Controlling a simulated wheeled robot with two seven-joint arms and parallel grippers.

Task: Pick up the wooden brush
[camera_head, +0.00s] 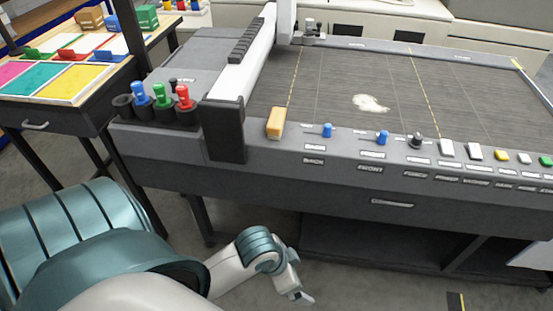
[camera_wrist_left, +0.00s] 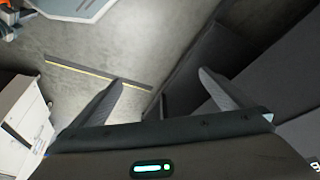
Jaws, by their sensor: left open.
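A tan-orange block (camera_head: 275,122), which looks like the wooden brush, sits on the front ledge of the grey flatbed machine, just right of the dark end of its white crossbar. Bristles cannot be made out. My left gripper (camera_head: 302,293) hangs low in front of the machine, below the ledge and well away from the block. In the left wrist view its two fingers (camera_wrist_left: 160,77) are spread wide with only floor between them. The block is not in the left wrist view. My right gripper is not in view.
The flatbed machine (camera_head: 340,85) carries a pale patch (camera_head: 371,103) on its dark bed. Blue knobs (camera_head: 327,130) and several buttons line the ledge right of the block. Colored tools (camera_head: 162,98) stand in holders to its left. A table with colored trays (camera_head: 63,80) is farther left.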

